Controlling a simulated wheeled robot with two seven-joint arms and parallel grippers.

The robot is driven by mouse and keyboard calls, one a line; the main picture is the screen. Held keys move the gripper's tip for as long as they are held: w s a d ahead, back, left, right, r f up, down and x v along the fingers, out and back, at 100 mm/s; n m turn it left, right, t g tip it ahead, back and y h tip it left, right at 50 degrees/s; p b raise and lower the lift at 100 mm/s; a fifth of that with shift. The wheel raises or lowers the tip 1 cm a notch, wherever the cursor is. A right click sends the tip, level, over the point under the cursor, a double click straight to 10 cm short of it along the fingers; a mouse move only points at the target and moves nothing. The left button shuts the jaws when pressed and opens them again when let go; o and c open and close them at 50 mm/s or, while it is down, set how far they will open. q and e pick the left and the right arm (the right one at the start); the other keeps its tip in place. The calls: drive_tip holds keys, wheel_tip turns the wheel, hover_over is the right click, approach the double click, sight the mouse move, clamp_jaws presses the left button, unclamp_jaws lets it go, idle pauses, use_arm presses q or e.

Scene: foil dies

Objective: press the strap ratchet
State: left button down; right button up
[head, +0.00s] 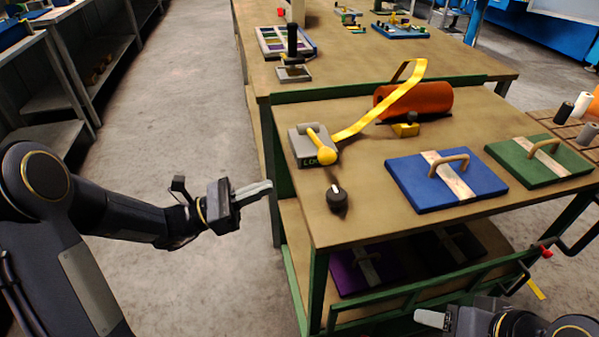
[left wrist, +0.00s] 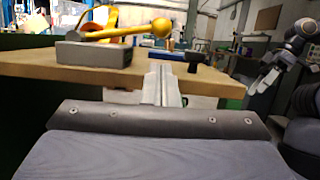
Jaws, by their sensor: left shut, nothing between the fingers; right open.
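The strap ratchet is a grey box (head: 305,144) with a yellow lever and round yellow knob (head: 326,155), at the left end of the table. A yellow strap (head: 383,107) runs from it up over an orange roll (head: 415,98). In the left wrist view the grey box (left wrist: 93,54) and yellow lever (left wrist: 120,32) show at the table edge. My left gripper (head: 262,189) is shut and empty, left of the table and apart from the ratchet. My right gripper (head: 430,318) is at the bottom right, only partly in view, away from the ratchet.
A black knob (head: 337,199) stands in front of the ratchet. A blue plate (head: 408,186) and a green plate (head: 517,170), both with handles, lie to the right. The table's left edge stands between my left gripper and the ratchet. The floor at left is clear.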

sight(306, 187)
use_arm(q)
drive_tip(key=x, duration=1)
idle(0.3)
drive_tip(key=w+a+r+n+t+y+p, duration=0.1)
drive_tip(key=r+n+p, duration=0.4)
drive_tip(key=p, duration=0.6)
drive_tip(key=w+r+n+t+y+p, duration=0.2)
drive_tip(key=w+r+n+p, duration=0.2)
drive_tip(key=p, duration=0.7)
drive_tip(key=shift+w+a+r+n+t, duration=0.15)
drive_tip(key=shift+a+r+n+t, duration=0.2)
drive_tip(key=shift+r+n, duration=1.4)
drive_tip(key=shift+f+n, duration=0.45)
drive_tip(key=shift+a, duration=0.15)
